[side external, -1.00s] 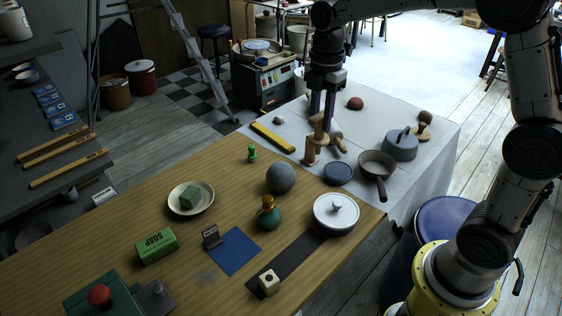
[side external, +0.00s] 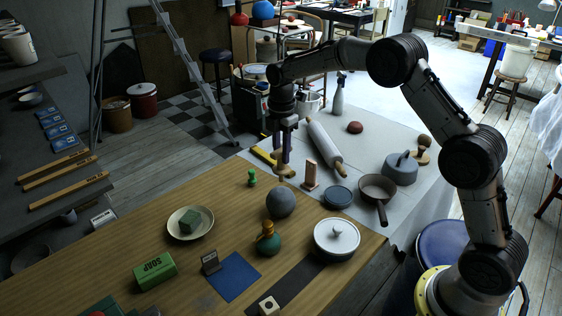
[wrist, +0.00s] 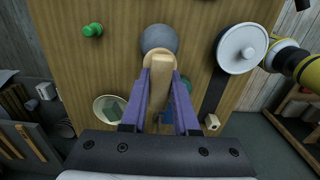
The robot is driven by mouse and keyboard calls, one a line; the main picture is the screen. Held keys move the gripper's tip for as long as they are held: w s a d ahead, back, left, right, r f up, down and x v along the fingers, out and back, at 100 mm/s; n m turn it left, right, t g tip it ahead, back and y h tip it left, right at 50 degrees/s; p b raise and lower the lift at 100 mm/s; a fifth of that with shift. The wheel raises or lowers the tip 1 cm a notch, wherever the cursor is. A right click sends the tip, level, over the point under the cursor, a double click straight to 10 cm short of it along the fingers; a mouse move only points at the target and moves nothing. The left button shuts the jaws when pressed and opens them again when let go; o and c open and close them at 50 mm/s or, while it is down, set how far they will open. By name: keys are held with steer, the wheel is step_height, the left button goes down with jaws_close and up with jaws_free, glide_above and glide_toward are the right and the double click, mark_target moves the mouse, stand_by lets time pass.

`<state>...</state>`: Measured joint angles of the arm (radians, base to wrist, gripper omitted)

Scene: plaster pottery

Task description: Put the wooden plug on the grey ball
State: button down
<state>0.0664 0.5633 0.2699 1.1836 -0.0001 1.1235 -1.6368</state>
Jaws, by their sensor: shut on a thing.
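The wooden plug (side external: 287,173), pale with a wider round end, is held between the fingers of my gripper (side external: 283,160). In the wrist view the plug (wrist: 160,82) sits between the two purple fingers (wrist: 160,100). The grey ball (side external: 280,202) rests on the wooden table. In the side view the plug is just above the ball's top in the picture, apart from it. In the wrist view the ball (wrist: 159,38) shows past the plug's round end, partly covered by it. How far apart they are in depth I cannot tell.
A green pawn (side external: 252,177) stands left of the ball, a green bottle (side external: 267,240) in front. A white lidded pot (side external: 337,238) is at right. Behind are an upright wooden block (side external: 311,175), a rolling pin (side external: 325,145) and a dark lidded dish (side external: 337,196).

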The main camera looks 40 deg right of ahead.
mark_target(281, 162)
steer(key=shift+w+f, duration=0.1)
steer(key=shift+f, duration=1.55)
steer(key=shift+f, duration=0.1)
steer(key=c, duration=0.7)
jaws_free()
steer(key=shift+f, duration=0.1)
step_height(281, 162, up, 13)
steer(key=shift+f, duration=0.2)
